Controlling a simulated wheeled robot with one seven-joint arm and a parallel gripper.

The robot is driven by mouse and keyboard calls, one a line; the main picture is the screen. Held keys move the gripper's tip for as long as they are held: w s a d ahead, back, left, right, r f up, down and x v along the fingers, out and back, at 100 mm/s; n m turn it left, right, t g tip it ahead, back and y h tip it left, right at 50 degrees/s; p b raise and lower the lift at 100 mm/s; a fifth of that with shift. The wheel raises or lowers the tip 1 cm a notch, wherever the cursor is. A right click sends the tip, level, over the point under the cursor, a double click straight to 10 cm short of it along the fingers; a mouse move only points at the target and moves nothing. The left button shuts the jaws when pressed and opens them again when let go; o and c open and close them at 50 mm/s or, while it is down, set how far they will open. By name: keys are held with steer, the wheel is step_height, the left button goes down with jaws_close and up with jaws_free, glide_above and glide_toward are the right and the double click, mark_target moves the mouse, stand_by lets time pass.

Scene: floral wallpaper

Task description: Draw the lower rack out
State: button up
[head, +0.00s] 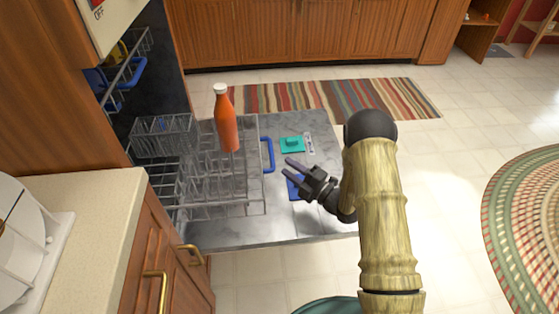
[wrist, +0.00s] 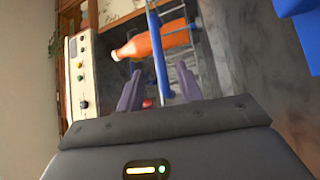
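The lower rack (head: 222,213) is a grey wire basket over the open dishwasher door (head: 260,230), standing partly out of the dark tub. Its blue handle (head: 268,154) is on the right side, facing my gripper (head: 286,168). My gripper is open, with its fingertips just right of and slightly below the handle in the head view. In the wrist view the blue handle (wrist: 159,55) runs between the two spread fingers. I cannot tell whether they touch it. An orange bottle (head: 227,122) with a white cap stands at the rack; it also shows in the wrist view (wrist: 150,44).
A teal item (head: 292,144) and a blue item (head: 296,187) lie on the door, the blue one partly behind my gripper. The upper rack (head: 125,70) is inside the tub. A counter (head: 95,205) borders the left.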

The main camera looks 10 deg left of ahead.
steer(key=v, duration=1.1)
steer(key=shift+p, duration=0.4)
steer(key=shift+w+a, duration=0.1)
steer(key=shift+w, duration=0.1)
